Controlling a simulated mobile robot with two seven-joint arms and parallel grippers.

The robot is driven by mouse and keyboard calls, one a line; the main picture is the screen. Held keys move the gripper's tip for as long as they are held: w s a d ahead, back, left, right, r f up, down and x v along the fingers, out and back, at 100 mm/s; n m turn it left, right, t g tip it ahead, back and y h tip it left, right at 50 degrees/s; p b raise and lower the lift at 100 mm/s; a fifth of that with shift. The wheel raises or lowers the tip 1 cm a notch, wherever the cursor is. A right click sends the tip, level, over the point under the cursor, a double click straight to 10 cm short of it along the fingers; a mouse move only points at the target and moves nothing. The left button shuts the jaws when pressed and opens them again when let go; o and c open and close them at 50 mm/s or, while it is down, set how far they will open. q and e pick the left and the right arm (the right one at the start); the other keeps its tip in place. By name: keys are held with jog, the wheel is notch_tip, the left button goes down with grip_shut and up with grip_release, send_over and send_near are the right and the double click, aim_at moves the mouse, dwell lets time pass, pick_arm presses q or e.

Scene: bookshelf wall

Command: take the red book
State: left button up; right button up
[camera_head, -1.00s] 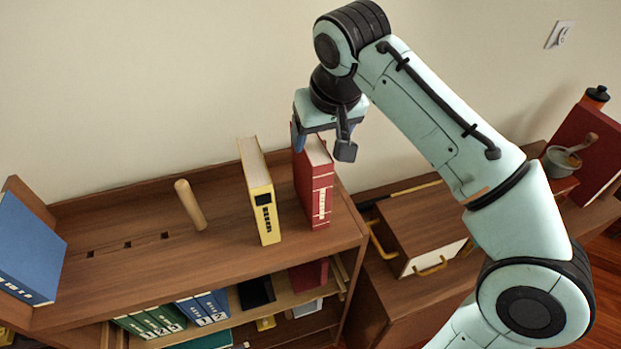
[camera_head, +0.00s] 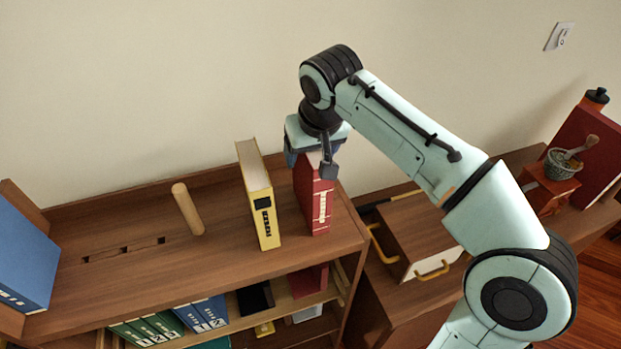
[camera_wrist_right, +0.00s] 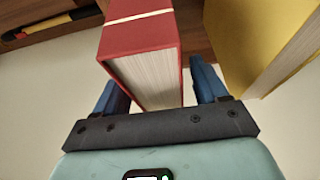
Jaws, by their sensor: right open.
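The red book (camera_head: 318,203) stands upright on the shelf top, near its right end, with its spine toward me. My right gripper (camera_head: 309,168) is at the top of the red book, with one finger in front at its right side. In the right wrist view the red book (camera_wrist_right: 140,42) lies between the two blue fingers of my open right gripper (camera_wrist_right: 158,88). A gap shows beside the right finger; the left finger is close to the cover. My left gripper is not in view.
A yellow book (camera_head: 262,205) stands just left of the red book. A wooden peg (camera_head: 188,210) and a blue book (camera_head: 22,255) are farther left. A small cabinet (camera_head: 415,230) stands to the right. The wall is close behind.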

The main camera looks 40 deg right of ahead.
jog(key=shift+f, duration=0.25)
dwell(0.4)
jog(key=shift+r, duration=0.1)
grip_shut()
